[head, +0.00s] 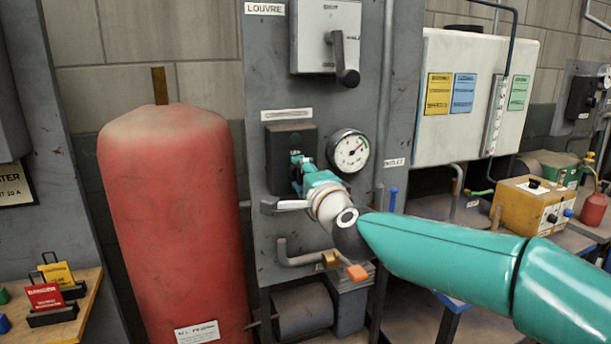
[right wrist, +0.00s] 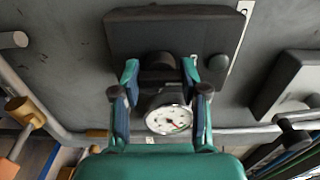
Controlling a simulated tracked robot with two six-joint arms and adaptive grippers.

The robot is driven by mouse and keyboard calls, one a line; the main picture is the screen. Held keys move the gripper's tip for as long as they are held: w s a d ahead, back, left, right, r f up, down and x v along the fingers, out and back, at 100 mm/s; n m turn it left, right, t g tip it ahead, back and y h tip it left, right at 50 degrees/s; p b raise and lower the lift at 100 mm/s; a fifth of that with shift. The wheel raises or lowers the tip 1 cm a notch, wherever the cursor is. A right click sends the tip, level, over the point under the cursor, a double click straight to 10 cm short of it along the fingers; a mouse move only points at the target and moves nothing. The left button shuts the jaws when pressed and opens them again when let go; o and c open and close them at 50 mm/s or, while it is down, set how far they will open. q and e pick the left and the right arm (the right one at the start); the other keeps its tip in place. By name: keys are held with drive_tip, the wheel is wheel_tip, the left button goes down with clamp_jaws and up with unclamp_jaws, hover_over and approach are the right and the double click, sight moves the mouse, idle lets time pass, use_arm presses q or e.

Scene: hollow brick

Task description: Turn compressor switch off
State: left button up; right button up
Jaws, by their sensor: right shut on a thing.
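The compressor switch is a dark box with a dark knob on the grey panel, beside a round white gauge (head: 349,151). Its box (head: 279,154) is partly covered by my right gripper (head: 297,168) in the head view. In the right wrist view, the dark box (right wrist: 175,32) lies ahead and the knob (right wrist: 160,62) sits between my fingertips (right wrist: 159,72). My right gripper is shut on the knob, one finger on each side. I cannot read the knob's setting. My left gripper is out of view.
A red tank (head: 168,220) stands left of the panel. A grey switch box with a lever (head: 345,60), labelled LOUVRE, is above. Pipes and an orange-handled valve (head: 356,272) lie below. A white tank (head: 460,120) and yellow box (head: 530,205) stand right.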

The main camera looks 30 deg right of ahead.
drive_tip(key=o, duration=1.1)
drive_tip(key=shift+a+f, duration=0.15)
drive_tip(key=shift+f, duration=0.15)
drive_tip(key=shift+o, duration=0.2)
drive_tip(key=shift+r, duration=0.1)
drive_tip(key=shift+s+r, duration=0.1)
drive_tip(key=v, duration=1.1)
drive_tip(key=shift+s, duration=0.4)
